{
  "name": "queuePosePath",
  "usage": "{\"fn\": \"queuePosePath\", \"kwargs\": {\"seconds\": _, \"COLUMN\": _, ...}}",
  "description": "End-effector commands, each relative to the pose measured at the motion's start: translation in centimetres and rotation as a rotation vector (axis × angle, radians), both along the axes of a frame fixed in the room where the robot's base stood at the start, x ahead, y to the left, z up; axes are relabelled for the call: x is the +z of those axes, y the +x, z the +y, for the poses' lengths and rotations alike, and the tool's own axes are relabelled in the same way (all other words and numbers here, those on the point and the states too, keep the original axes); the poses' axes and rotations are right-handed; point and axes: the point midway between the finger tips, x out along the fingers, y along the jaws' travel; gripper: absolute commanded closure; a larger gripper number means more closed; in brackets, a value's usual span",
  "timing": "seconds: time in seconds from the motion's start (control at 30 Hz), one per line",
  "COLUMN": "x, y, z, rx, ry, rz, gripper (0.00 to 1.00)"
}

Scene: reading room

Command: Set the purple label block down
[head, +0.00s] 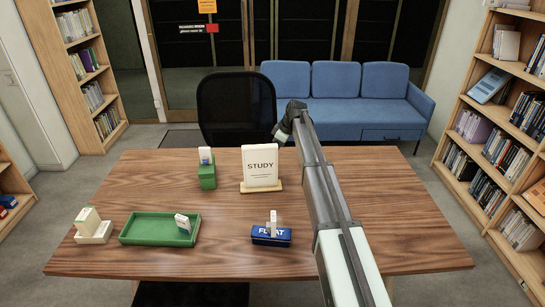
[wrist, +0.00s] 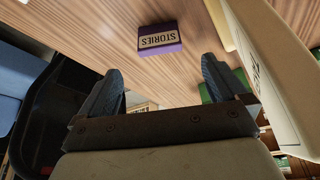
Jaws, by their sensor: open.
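The purple label block (wrist: 160,38) shows in the wrist view, with the word STORIES upside down on its pale label. It rests on the wooden table (head: 330,215), clear of my fingers. In the head view I cannot see it. My gripper (wrist: 161,70) is open, with its two dark fingers apart and nothing between them. In the head view my gripper (head: 287,122) is at the far side of the table, just right of the STUDY sign (head: 260,165).
The table also holds a green block (head: 207,177), a green tray (head: 150,230) with a small white block (head: 183,223), a blue block (head: 271,237) and a cream block on a white base (head: 93,238). A black chair (head: 235,105) and blue sofa (head: 340,110) stand behind.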

Motion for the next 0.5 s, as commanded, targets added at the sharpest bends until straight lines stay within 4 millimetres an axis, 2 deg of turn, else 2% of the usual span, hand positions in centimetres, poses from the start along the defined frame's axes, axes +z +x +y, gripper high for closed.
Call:
{"fn": "queuePosePath", "kwargs": {"seconds": 0.2, "x": 1.9, "y": -0.3, "z": -0.8, "rx": 0.0, "ry": 0.0, "rz": 0.0, "gripper": 0.01}}
{"fn": "queuePosePath", "kwargs": {"seconds": 0.5, "x": 2.2, "y": -0.4, "z": -0.9, "rx": 0.0, "ry": 0.0, "rz": 0.001, "gripper": 0.01}}
